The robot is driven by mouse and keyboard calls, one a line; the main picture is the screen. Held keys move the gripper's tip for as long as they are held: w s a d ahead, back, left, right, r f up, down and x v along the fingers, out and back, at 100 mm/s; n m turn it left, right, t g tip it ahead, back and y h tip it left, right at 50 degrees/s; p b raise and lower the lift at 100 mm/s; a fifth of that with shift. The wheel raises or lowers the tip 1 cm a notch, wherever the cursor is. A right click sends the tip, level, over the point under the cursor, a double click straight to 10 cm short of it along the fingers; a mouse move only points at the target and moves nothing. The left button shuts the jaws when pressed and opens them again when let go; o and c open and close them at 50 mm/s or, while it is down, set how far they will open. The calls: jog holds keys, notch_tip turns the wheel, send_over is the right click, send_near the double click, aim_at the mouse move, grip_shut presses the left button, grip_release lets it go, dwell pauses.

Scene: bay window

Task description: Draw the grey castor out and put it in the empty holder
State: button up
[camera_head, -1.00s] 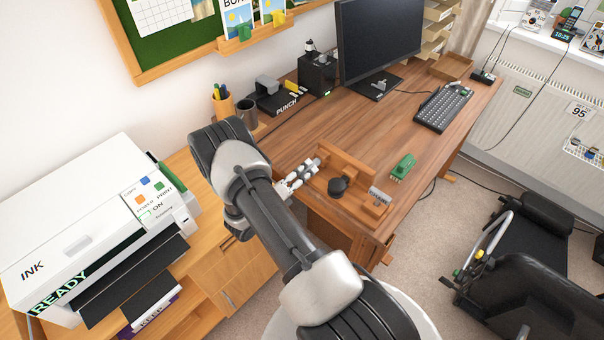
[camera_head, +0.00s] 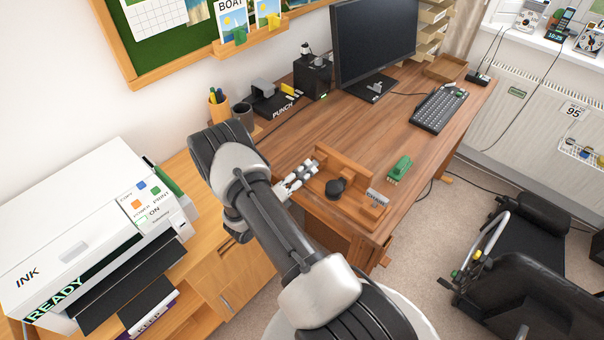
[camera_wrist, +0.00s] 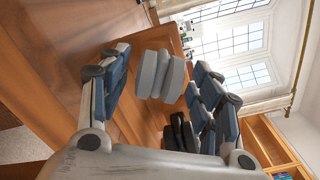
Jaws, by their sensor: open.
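The grey castor (camera_wrist: 160,75) shows as pale grey twin wheels between the fingers of my open gripper (camera_wrist: 158,88) in the wrist view. A gap shows on its left; I cannot tell whether the right finger touches it. In the head view my gripper (camera_head: 308,168) reaches over the left end of a wooden stand (camera_head: 352,169) on the desk, and I cannot pick out the grey castor there. A black castor (camera_head: 336,187) sits in the stand to the right; its dark wheels also show in the wrist view (camera_wrist: 181,133). I cannot make out the empty holder.
A keyboard (camera_head: 439,110) and monitor (camera_head: 372,45) are farther back. The printer (camera_head: 85,225) is left of my arm.

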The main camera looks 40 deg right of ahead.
jog(key=s+a, duration=0.1)
jog(key=a, duration=1.1)
dwell(0.7)
jog(key=s+a+r+m+g+y, duration=0.25)
jog(key=s+r+m+y, duration=0.2)
jog(key=r+m, duration=0.45)
jog(key=s+a+r+m+g+y, duration=0.1)
jog(key=s+r+m+g+y, duration=0.3)
jog(key=r+m, duration=0.55)
jog(key=s+a+r+m+t+y, duration=0.9)
jog(key=s+a+r+m, duration=0.2)
jog(key=a, duration=0.4)
jog(key=shift+a+r+m+t, duration=0.15)
jog(key=shift+r+m+t, duration=0.25)
jog(key=shift+m, duration=0.35)
